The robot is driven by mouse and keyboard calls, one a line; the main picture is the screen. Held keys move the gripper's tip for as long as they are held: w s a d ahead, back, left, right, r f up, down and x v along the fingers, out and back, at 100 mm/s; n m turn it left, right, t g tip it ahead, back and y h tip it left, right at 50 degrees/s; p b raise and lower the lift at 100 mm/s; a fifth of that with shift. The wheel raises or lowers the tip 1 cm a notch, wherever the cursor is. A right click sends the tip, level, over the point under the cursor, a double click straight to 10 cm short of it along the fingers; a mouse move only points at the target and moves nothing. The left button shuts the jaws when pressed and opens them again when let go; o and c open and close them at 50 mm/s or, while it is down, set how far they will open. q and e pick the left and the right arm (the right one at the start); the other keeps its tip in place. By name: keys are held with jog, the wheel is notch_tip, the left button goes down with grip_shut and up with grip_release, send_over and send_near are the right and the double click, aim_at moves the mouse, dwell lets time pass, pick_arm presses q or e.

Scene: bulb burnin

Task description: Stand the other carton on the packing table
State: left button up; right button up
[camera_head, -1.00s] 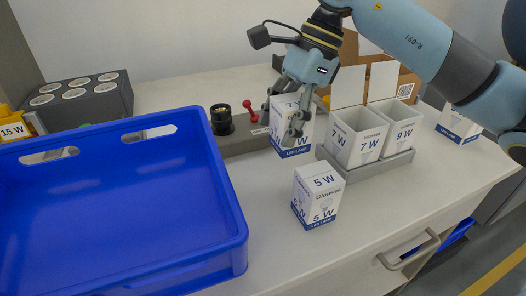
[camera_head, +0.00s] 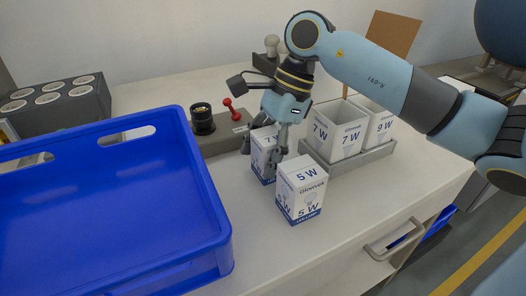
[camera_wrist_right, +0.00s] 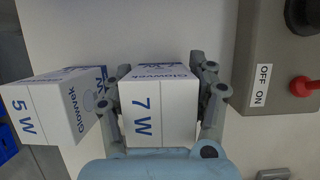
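A white and blue 7 W carton (camera_head: 264,150) is upright at the surface of the white table (camera_head: 340,225), just behind a 5 W carton (camera_head: 302,190) that stands upright. My right gripper (camera_head: 268,150) points down over the 7 W carton, with a finger on each side, and looks shut on it. In the right wrist view the 7 W carton (camera_wrist_right: 158,105) fills the space between the fingers of the gripper (camera_wrist_right: 160,75), with the 5 W carton (camera_wrist_right: 50,108) close on the left. Whether the base fully touches the table is hard to tell. My left gripper is out of view.
A blue crate (camera_head: 215,215) takes up the left. Behind the cartons is a grey station with a black socket (camera_head: 203,120) and a red lever (camera_head: 231,108). A grey tray (camera_head: 352,162) with open 7 W and 9 W cartons stands right. The table's front strip is clear.

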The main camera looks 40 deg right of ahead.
jog(key=shift+o, duration=1.2)
jog(key=shift+r, duration=0.15)
jog(key=shift+d+r, duration=0.15)
jog(key=shift+r, duration=0.15)
jog(key=p+v, duration=0.1)
jog(key=v, duration=1)
jog(key=shift+r, duration=0.2)
jog(key=shift+s, duration=0.1)
